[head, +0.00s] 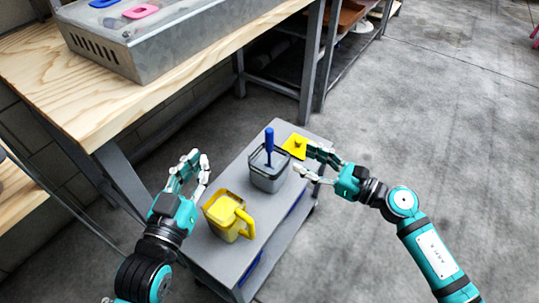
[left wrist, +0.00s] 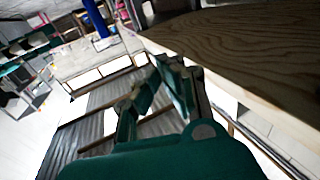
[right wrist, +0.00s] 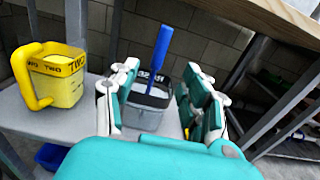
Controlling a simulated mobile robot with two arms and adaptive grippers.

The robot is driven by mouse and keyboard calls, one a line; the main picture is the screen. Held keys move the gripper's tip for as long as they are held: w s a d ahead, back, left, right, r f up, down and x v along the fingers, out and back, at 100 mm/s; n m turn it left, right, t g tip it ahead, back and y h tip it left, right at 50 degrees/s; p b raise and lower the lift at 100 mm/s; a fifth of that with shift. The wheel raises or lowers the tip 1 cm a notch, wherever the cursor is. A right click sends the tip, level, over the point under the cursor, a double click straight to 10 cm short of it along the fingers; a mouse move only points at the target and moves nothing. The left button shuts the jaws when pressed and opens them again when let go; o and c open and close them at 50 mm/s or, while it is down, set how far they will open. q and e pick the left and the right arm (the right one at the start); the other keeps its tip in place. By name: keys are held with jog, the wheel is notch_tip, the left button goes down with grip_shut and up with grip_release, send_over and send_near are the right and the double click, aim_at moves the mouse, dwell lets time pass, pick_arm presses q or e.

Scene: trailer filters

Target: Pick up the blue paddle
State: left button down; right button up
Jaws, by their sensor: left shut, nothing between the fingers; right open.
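A blue paddle (head: 269,142) stands upright with its handle up in a grey square container (head: 268,178) on the small grey cart. Its lower end is hidden inside the container. In the right wrist view the paddle (right wrist: 158,52) and the container (right wrist: 150,100) show beyond and between my fingers. My right gripper (head: 302,161) is open and empty, to the right of the container and apart from the paddle. My left gripper (head: 196,162) is shut and empty, left of the cart near the wooden bench. It points away from the paddle.
A yellow jug (head: 230,215) with a handle stands on the grey cart (head: 262,225) in front of the container. A yellow piece (head: 294,146) lies at the cart's far end. A wooden bench (head: 95,100) holds a metal box (head: 150,45). Open floor lies right.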

aim_at(269, 142)
jog(key=x, duration=0.6)
jog(key=shift+w+a, duration=0.2)
jog(key=shift+a, duration=0.15)
jog(key=x, duration=0.4)
jog(key=shift+w+a+b, duration=0.15)
jog(key=shift+a+b, duration=0.05)
jog(key=shift+b, duration=0.1)
pick_arm(q)
notch_tip(269, 142, up, 3)
jog(key=shift+s+d+f+t, duration=0.1)
jog(key=shift+d+f+t, duration=0.05)
jog(key=shift+t, duration=0.65)
pick_arm(e)
grip_shut()
